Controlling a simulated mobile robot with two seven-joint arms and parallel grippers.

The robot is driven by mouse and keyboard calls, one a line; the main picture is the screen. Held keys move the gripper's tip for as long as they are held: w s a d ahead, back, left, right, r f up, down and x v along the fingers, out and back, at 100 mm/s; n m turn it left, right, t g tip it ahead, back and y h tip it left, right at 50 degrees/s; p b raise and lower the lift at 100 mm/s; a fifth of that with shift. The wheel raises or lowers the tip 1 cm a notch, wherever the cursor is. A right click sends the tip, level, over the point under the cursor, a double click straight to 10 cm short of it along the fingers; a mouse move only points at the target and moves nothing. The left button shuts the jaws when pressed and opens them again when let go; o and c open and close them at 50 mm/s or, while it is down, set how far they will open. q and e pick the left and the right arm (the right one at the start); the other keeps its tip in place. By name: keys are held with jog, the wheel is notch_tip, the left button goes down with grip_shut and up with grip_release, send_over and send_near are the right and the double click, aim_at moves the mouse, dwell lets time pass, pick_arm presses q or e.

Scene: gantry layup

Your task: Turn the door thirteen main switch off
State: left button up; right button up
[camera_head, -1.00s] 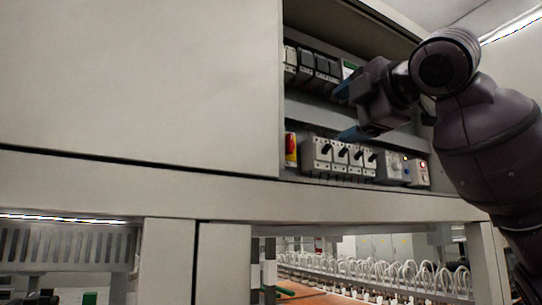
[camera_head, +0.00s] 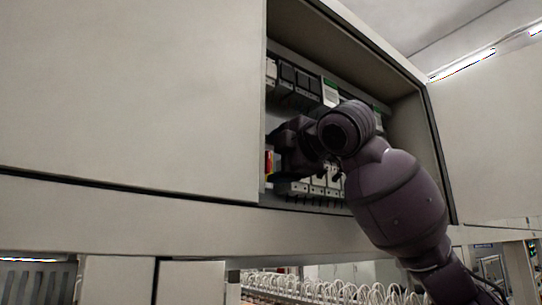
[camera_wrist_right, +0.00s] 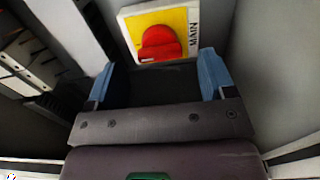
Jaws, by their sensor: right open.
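The main switch is a red rotary knob (camera_wrist_right: 160,43) on a yellow plate (camera_wrist_right: 180,19) marked MAIN. In the wrist view it sits just ahead of my fingertips, near the middle of the gap. In the head view a sliver of the switch (camera_head: 268,161) shows at the cabinet opening's left edge. My right gripper (camera_wrist_right: 160,78) is open, its two blue fingers apart with nothing between them. In the head view the right wrist (camera_head: 290,145) is inside the opening and hides the fingertips. I cannot tell whether the fingers touch the knob. My left gripper is not in view.
The open cabinet (camera_head: 438,150) holds a row of dark breakers (camera_head: 295,80) above and pale breakers (camera_head: 318,186) below, partly behind my arm. A closed grey panel (camera_head: 130,90) borders the opening at left. Cabinet walls stand close around the gripper.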

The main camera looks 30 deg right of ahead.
jog(key=shift+w+a, duration=0.2)
jog(key=shift+w, duration=0.95)
jog(key=shift+c, duration=0.2)
jog(key=c, duration=0.9)
